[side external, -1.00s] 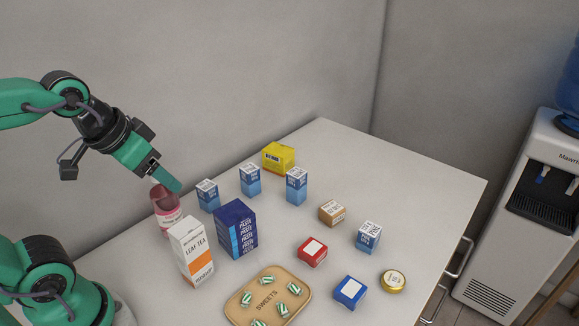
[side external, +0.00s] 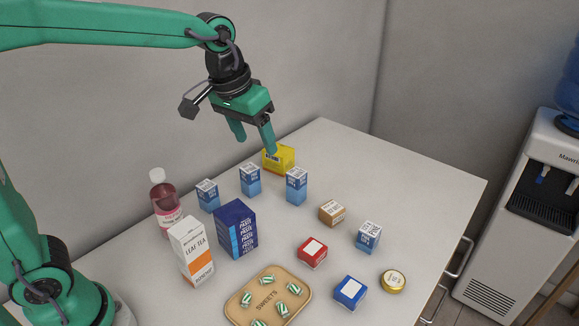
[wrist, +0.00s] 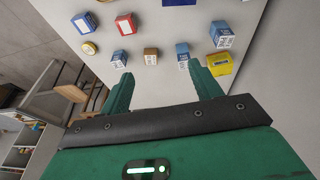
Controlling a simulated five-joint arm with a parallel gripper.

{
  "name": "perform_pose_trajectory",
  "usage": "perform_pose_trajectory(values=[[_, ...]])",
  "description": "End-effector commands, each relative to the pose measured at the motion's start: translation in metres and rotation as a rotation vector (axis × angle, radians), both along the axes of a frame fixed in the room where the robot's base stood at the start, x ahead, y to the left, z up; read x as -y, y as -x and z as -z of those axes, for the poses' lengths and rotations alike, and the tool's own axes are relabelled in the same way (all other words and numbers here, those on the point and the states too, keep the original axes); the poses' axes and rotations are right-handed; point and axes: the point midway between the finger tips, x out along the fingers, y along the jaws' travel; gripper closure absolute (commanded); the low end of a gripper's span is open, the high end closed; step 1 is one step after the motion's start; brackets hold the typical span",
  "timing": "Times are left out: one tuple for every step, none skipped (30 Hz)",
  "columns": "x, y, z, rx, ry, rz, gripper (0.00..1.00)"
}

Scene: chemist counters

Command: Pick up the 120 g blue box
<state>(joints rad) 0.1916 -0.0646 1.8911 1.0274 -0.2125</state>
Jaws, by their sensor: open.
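Several small blue boxes with white printed labels stand on the counter: one at left (side external: 207,196), one at the middle (side external: 250,181), one at the right of it (side external: 296,187), and one farther right (side external: 368,237). I cannot read which is marked 120 g. Three of them show in the wrist view, one beside my right finger (wrist: 182,55), one near the yellow box (wrist: 221,35) and one near my left finger (wrist: 119,59). My gripper (side external: 256,146) is open and empty, above the back of the counter near the yellow box.
The yellow box (side external: 279,158) stands at the back. A large dark-blue carton (side external: 236,229), a white-orange tea carton (side external: 193,250) and a pink bottle (side external: 165,200) crowd the left. Red (side external: 312,252), brown (side external: 332,213) and flat blue (side external: 350,292) boxes, a gold tin (side external: 393,281) and a sweets tray (side external: 232,306) lie forward.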

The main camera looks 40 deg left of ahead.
Motion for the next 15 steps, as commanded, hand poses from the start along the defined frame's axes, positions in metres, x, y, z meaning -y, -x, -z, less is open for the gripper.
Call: perform_pose_trajectory(values=[[0.008, -0.011, 0.004, -0.015, 0.0, 0.002, 0.36], [0.011, -0.016, 0.006, -0.022, 0.001, 0.0, 0.36], [0.016, -0.024, 0.008, -0.031, 0.001, 0.0, 0.36], [0.021, -0.029, 0.011, -0.039, 0.001, 0.0, 0.36], [0.025, -0.034, 0.013, -0.046, 0.001, 0.001, 0.36], [0.03, -0.041, 0.016, -0.054, 0.002, -0.002, 0.36], [0.034, -0.047, 0.019, -0.06, 0.001, -0.002, 0.36], [0.038, -0.052, 0.022, -0.068, 0.002, -0.002, 0.36], [0.044, -0.058, 0.026, -0.077, 0.001, -0.002, 0.36], [0.049, -0.063, 0.029, -0.084, 0.0, -0.003, 0.36], [0.053, -0.068, 0.033, -0.091, 0.0, -0.004, 0.36], [0.059, -0.074, 0.037, -0.1, -0.001, -0.004, 0.36], [0.064, -0.079, 0.041, -0.106, -0.001, -0.005, 0.36], [0.068, -0.083, 0.045, -0.114, -0.001, -0.005, 0.36], [0.074, -0.089, 0.051, -0.123, -0.003, -0.006, 0.36]])
